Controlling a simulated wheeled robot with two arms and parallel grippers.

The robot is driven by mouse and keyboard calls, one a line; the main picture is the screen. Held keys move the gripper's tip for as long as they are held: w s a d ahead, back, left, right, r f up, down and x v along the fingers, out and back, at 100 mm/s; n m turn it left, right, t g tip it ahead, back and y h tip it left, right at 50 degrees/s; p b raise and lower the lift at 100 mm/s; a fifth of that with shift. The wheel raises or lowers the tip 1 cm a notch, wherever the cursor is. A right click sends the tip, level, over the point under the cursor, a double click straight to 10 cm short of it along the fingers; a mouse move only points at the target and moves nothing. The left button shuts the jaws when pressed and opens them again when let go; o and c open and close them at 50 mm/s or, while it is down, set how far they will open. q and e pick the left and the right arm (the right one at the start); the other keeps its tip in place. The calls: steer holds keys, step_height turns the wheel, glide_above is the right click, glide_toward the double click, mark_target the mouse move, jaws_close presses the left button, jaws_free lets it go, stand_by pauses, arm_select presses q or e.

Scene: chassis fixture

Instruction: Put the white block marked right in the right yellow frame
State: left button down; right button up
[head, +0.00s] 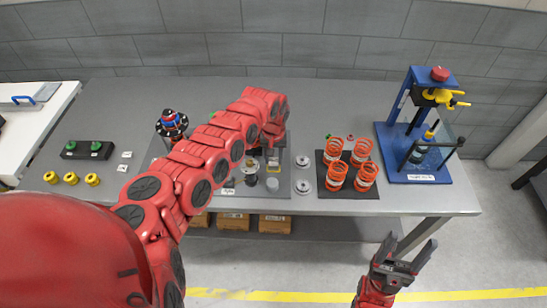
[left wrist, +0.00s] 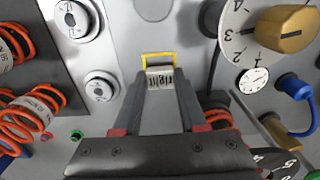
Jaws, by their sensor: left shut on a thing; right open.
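My left gripper (left wrist: 161,100) is shut on the white block marked right (left wrist: 159,78), whose lettering appears upside down in the left wrist view. The right yellow frame (left wrist: 158,56) shows just beyond the block on the grey panel. Its far bar and short sides are visible; the near part is hidden by the block and fingers. I cannot tell whether the block is inside the frame or above it. In the head view my left arm reaches across the table and largely hides the panel around its gripper. My right gripper (head: 402,256) is open and empty, in front of the table.
Orange springs (head: 338,175) stand on a dark mat right of the panel. A blue press (head: 415,150) stands at the table's right end. Two small white pieces (head: 125,155), yellow rings (head: 71,178) and a black box with green buttons (head: 88,150) lie at left.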

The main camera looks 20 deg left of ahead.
arm_select(q)
steer(key=shift+r, duration=0.15)
steer(key=shift+s+p, duration=0.1)
steer(key=shift+p, duration=0.4)
stand_by(0.4)
steer(key=shift+f+b, duration=0.4)
steer(key=shift+f, duration=0.6)
steer(key=shift+r+p, duration=0.1)
steer(key=shift+p, duration=0.25)
steer(key=shift+p, duration=0.3)
stand_by(0.6)
